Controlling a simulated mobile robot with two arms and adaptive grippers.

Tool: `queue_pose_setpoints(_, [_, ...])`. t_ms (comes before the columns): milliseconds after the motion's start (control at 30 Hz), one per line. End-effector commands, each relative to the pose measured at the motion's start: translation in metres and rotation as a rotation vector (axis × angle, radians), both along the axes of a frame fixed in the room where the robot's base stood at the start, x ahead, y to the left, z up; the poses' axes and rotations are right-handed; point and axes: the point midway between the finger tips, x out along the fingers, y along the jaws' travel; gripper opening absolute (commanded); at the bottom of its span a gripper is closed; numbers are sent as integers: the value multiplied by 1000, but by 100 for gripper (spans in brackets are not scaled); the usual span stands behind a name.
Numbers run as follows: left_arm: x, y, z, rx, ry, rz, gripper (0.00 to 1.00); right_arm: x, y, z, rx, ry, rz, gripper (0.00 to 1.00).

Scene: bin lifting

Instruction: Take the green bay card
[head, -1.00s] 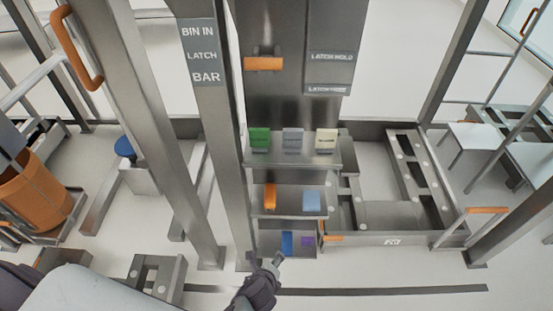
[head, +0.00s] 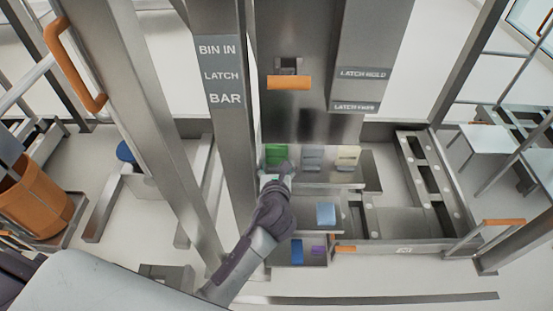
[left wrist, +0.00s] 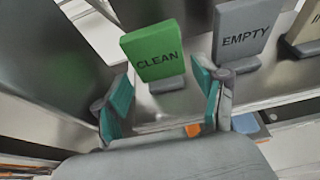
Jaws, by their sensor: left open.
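The green bay card (head: 276,153) stands upright at the left end of the top shelf (head: 372,172). In the left wrist view the green card (left wrist: 152,52) reads "CLEAN" and sits in a small grey holder. My left gripper (head: 279,174) is just in front of it. In the left wrist view the left gripper (left wrist: 162,100) is open, with a teal-padded finger to each side below the card, and nothing is between the pads. The fingers appear apart from the card. My right gripper is not in view.
A grey card (head: 312,155) reading "EMPTY" (left wrist: 244,38) stands close to the right of the green one, then a cream card (head: 347,157). Lower shelves hold a light blue card (head: 326,214), a blue card (head: 297,250) and a purple card (head: 318,250). A metal post (head: 226,120) stands at the left.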

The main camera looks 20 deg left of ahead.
Motion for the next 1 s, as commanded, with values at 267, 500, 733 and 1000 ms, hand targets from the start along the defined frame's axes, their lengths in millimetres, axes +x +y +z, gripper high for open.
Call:
queue_pose_setpoints(267, [29,9,-15,-3,0,1,71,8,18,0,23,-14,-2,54])
queue_pose_setpoints(500, [46,15,-22,-2,1,-1,71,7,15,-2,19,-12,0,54])
queue_pose_setpoints(733, [46,15,-22,-2,1,-1,62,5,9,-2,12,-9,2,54])
queue_pose_setpoints(1000, [46,15,-22,-1,0,-1,27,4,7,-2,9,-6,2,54])
